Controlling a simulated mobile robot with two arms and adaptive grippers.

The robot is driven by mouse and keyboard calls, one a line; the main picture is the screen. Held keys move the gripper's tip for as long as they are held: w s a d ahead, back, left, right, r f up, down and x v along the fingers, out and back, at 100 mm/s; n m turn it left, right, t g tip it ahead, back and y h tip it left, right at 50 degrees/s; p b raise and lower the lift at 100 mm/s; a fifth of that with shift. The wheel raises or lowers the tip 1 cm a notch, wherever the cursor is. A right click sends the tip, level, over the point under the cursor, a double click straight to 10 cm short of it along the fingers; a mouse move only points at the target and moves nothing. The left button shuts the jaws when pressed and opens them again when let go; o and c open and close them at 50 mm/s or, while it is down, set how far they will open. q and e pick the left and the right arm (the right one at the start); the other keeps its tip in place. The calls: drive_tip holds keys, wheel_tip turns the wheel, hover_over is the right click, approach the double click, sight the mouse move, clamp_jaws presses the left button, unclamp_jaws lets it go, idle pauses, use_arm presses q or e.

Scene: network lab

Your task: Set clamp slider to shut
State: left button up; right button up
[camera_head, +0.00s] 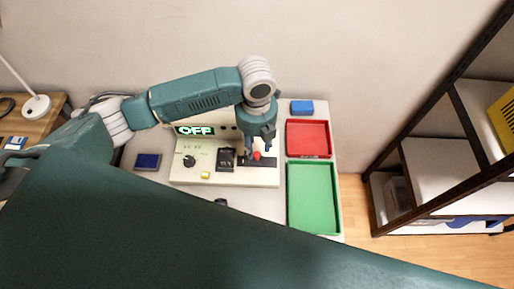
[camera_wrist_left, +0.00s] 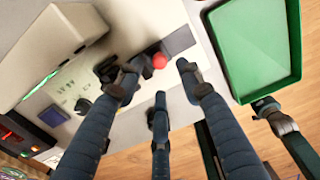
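The clamp slider is a red round knob (camera_head: 257,155) on a dark slot in the front of a cream device panel (camera_head: 220,178). The knob (camera_wrist_left: 159,61) also shows in the left wrist view, near the left end of the visible slot. My left gripper (camera_head: 258,148) comes down over the knob from above. In the left wrist view its three fingers (camera_wrist_left: 158,78) are spread, with tips on either side of the knob; a gap shows on the right, and contact on the left is unclear. The device's display reads OFF (camera_head: 195,130).
Beside the slot are a black switch block (camera_head: 226,158), a black dial (camera_head: 189,160) and a yellow button (camera_head: 206,175). A red tray (camera_head: 308,153) and a green tray (camera_head: 313,232) stand right of the device. A blue box (camera_head: 302,107) is behind them. A dark-framed shelf (camera_head: 425,211) stands farther right.

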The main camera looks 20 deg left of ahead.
sight(257, 154)
use_arm(q)
wheel_tip(257, 154, down, 5)
drive_tip(key=shift+w+r+p, duration=0.15)
drive_tip(key=shift+r+p, duration=0.05)
drive_tip(key=shift+p, duration=0.1)
drive_tip(key=shift+c, duration=0.2)
clamp_jaws()
use_arm(e)
drive_tip(key=shift+w+a+r, duration=0.2)
drive_tip(key=shift+w+r, duration=0.05)
drive_tip(key=shift+w, duration=0.15)
drive_tip(key=shift+w+a+r, duration=0.15)
drive_tip(key=shift+w+r, duration=0.05)
drive_tip(key=shift+w, duration=0.2)
